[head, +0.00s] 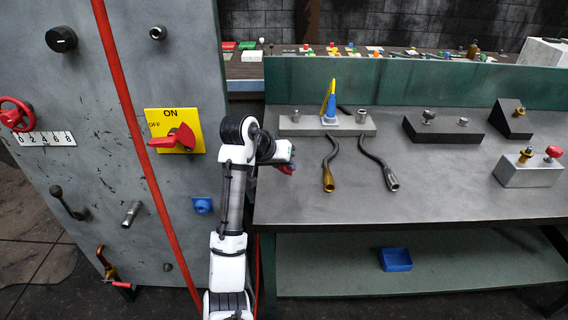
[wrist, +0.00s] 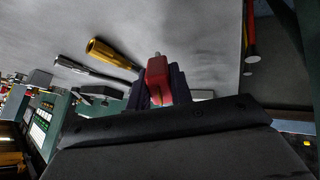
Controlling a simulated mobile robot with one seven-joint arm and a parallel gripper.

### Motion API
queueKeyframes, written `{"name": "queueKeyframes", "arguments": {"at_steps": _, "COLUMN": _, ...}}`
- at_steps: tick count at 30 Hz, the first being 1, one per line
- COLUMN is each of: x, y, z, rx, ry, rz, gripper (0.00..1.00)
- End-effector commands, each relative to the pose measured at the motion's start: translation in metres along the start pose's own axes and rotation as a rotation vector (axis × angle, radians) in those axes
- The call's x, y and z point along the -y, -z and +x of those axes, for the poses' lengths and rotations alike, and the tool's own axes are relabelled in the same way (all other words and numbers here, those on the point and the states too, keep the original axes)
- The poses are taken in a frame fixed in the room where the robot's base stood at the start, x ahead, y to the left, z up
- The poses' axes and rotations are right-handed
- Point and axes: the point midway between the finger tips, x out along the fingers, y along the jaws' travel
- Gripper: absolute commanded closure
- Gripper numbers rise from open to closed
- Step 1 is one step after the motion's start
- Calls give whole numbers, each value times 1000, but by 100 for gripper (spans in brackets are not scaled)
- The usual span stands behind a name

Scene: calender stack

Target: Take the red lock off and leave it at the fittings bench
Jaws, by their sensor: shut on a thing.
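My gripper (head: 289,160) is shut on the red lock (wrist: 157,80), which sits between the two dark fingers in the wrist view. In the head view only a small bit of red shows at the gripper's tip. The gripper is over the left edge of the grey-topped bench (head: 310,207). I cannot tell whether the lock touches the bench top. The yellow ON/OFF plate (head: 188,114) with its red handle (head: 172,138) is on the grey panel to the left; no lock shows on it.
A grey block (head: 297,123) with a blue-and-yellow piece (head: 331,105) stands on the bench. A brass-ended hose (head: 328,178) and a steel-ended hose (head: 390,178) hang forward from it. More fittings blocks (head: 530,172) stand right. The bench's front middle is clear. A blue tray (head: 395,260) lies below.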

Motion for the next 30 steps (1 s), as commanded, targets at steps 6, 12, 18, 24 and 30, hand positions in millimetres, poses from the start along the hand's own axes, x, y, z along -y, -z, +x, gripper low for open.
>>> {"name": "queueKeyframes", "arguments": {"at_steps": 6, "x": 1, "y": -2, "z": 4, "rx": -1, "ry": 0, "rz": 0, "gripper": 100}}
{"name": "queueKeyframes", "arguments": {"at_steps": 12, "x": 2, "y": -5, "z": 7, "rx": -1, "ry": -1, "rz": 0, "gripper": 100}}
{"name": "queueKeyframes", "arguments": {"at_steps": 18, "x": 4, "y": -7, "z": 10, "rx": -1, "ry": -1, "rz": -1, "gripper": 100}}
{"name": "queueKeyframes", "arguments": {"at_steps": 24, "x": 5, "y": -9, "z": 13, "rx": -1, "ry": 0, "rz": -1, "gripper": 100}}
{"name": "queueKeyframes", "arguments": {"at_steps": 30, "x": 5, "y": -9, "z": 13, "rx": -1, "ry": 0, "rz": 0, "gripper": 100}}
